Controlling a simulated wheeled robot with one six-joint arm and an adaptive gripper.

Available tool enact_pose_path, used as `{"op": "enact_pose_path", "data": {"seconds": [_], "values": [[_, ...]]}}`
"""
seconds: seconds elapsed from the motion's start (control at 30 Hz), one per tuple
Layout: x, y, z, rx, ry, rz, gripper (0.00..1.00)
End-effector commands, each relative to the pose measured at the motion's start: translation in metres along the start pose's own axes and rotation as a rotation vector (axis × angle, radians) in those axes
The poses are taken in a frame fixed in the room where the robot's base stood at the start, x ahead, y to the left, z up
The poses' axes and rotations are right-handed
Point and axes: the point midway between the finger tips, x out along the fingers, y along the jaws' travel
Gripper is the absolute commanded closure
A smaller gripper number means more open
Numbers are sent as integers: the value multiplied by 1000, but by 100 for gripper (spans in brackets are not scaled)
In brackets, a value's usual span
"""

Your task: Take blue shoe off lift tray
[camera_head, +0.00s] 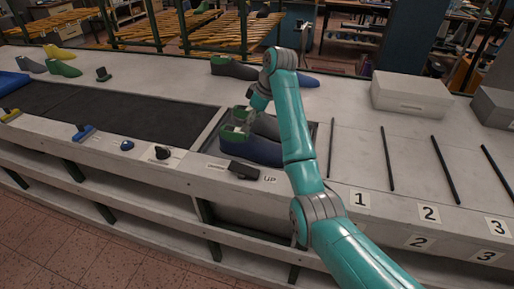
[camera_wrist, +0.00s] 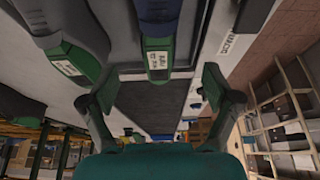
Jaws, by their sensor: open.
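A blue shoe last (camera_head: 262,150) with a green heel end lies on the lift tray (camera_head: 210,146), at the tray's front side. In the wrist view the blue shoe (camera_wrist: 159,12) points away at the top, with its labelled green end towards me. A grey shoe last (camera_head: 267,125) with a green end lies beside it, and it also shows in the wrist view (camera_wrist: 62,22). My gripper (camera_wrist: 160,82) is open and empty. The green end of the blue shoe is roughly centred between the fingertips but seems apart from them. In the head view my gripper is partly hidden around the shoes' green ends.
A dark conveyor belt (camera_head: 90,112) runs left of the tray. A dark control block (camera_head: 243,170) sits at the tray's front edge. Numbered lanes with black dividers (camera_head: 390,158) lie to the right. A white box (camera_head: 411,94) and other lasts (camera_head: 233,69) stand behind.

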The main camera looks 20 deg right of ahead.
Motion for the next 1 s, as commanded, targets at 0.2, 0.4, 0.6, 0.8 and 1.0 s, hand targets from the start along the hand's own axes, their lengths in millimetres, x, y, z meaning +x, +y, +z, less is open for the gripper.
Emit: {"op": "enact_pose_path", "data": {"seconds": [0.2, 0.4, 0.6, 0.8, 1.0], "values": [[32, -1, 0, 0, 0, -2, 11], [45, -1, -1, -1, 0, -2, 11], [70, 1, -4, -1, -1, -2, 11], [91, 2, -5, 0, 0, -2, 11], [93, 2, -5, -1, 1, 0, 11]]}}
